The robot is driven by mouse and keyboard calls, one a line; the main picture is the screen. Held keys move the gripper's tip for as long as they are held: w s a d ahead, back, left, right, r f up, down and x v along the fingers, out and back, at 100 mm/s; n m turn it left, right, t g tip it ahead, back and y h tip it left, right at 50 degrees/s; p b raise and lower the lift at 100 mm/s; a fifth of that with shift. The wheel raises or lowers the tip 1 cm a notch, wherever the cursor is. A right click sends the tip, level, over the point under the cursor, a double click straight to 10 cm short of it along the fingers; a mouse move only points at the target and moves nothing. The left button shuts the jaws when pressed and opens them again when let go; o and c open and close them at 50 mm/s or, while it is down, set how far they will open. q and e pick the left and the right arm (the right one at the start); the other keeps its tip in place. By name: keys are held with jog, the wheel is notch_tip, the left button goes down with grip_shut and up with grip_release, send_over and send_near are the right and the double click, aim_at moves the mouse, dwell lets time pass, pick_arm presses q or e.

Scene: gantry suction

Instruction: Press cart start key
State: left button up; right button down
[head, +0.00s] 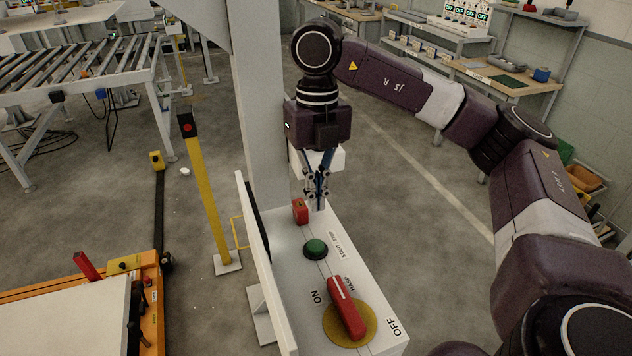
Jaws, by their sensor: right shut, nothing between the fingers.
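A green round button (315,248) labelled START / STOP sits on the top face of a pale control box (364,277). A red rotary switch (346,308) on a yellow disc is nearer, between ON and OFF marks. A small red block (300,211) stands at the box's far end. My right gripper (318,207) points down over the far end of the box, beyond the green button and just right of the red block. Its fingers are shut and empty. Whether the fingertips touch the box cannot be told. My left gripper is not in view. No part carries a readable cart label.
A grey column (260,110) rises behind the box. A yellow post (206,198) with a red button stands to its left. An orange cart (151,305) with a pale top is at the lower left. A roller conveyor (75,68) and workbenches (500,78) stand farther back.

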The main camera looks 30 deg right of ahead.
aim_at(316, 243)
jog(key=f, duration=0.3)
jog(key=f+p, duration=0.1)
jog(key=f, duration=0.1)
jog(key=f+p, duration=0.1)
jog(key=f, duration=0.2)
jog(key=shift+s+a+f, duration=0.25)
jog(key=shift+s+f, duration=0.05)
jog(key=shift+s, duration=0.05)
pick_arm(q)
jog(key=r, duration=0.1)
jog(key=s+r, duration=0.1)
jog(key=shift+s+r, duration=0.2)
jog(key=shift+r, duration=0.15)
pick_arm(e)
jog(key=shift+f, duration=0.1)
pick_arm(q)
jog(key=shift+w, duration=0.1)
